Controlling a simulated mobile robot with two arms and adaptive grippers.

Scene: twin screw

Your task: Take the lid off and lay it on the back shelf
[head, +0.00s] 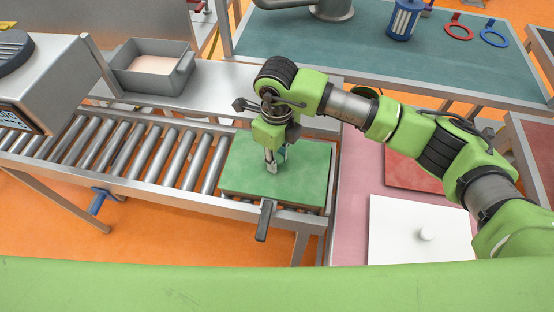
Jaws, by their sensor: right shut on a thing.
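A flat white square lid (395,232) with a round white knob lies on the pink table at the lower right. My right gripper (272,165) is well to the left of it, pointing down over a green slab (308,172) on the end of the roller conveyor. It is shut on a small greyish thing, mostly hidden by the fingers. I cannot tell whether that thing touches the slab. A grey metal shelf (215,95) runs behind the conveyor. My left gripper is not in view.
A grey bin (180,72) with pale contents stands on the metal shelf's left part. The roller conveyor (130,155) is otherwise bare. A red mat (410,172) lies behind the white lid. A teal table (330,45) at the back holds a blue cylinder (404,20) and rings.

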